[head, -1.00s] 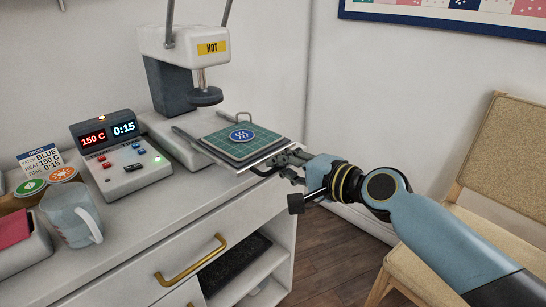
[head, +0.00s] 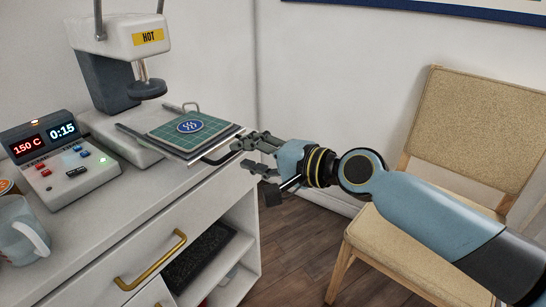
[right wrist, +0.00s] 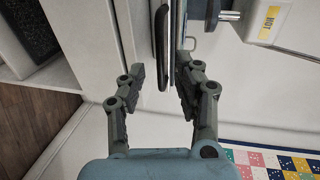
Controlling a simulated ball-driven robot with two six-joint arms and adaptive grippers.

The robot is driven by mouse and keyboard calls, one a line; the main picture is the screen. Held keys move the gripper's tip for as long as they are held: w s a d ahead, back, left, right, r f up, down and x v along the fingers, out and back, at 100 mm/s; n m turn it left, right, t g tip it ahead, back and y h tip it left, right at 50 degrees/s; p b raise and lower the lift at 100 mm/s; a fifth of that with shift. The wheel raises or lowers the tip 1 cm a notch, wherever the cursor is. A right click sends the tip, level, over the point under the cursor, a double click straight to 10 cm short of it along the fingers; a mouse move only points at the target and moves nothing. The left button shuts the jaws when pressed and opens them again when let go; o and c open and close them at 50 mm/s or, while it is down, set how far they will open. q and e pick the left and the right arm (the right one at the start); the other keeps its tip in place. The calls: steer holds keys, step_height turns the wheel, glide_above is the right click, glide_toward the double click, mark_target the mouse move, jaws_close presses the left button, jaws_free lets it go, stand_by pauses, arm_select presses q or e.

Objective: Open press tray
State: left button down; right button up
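The press tray (head: 206,149) sits slid out in front of the heat press (head: 117,42), at the cabinet top's right end. It carries a green gridded mat (head: 212,124) with a round blue patch (head: 190,126) on it. My right gripper (head: 250,154) is just right of the tray's front edge, with its fingers spread. In the right wrist view, the fingers (right wrist: 160,78) are apart, with a dark bar (right wrist: 161,45), apparently the tray handle, lying between and beyond their tips. I see nothing held. My left gripper is out of view.
A control box (head: 62,160) showing 150 C and 0:15 stands left of the press. A mug (head: 18,232) is at the left edge. A drawer with a brass handle (head: 150,260) is below the top. A chair (head: 440,200) stands right, near my right arm.

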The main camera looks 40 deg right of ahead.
steer(key=v, duration=0.7)
steer(key=shift+s, duration=0.35)
steer(key=s+d+f+n+g+h, duration=0.1)
steer(key=s+d+f+g+h, duration=0.15)
steer(key=f, duration=0.75)
steer(key=s+d+f+g+h, duration=0.1)
steer(key=s+f, duration=0.2)
steer(key=f, duration=0.7)
steer(key=s+d+f+n+g+h, duration=0.1)
steer(key=s+d+f+g+h, duration=0.15)
steer(key=f, duration=0.85)
steer(key=s+a+f+n+g, duration=0.1)
steer(key=s+f+n, duration=0.3)
steer(key=s, duration=0.6)
steer(key=s+a+f+n+g, duration=0.1)
steer(key=s+f+n+g, duration=0.3)
steer(key=s+f, duration=0.4)
steer(key=s+a+f+n+g, duration=0.1)
steer(key=s+f+n, duration=0.3)
steer(key=s, duration=1)
steer(key=shift+f+g, duration=0.9)
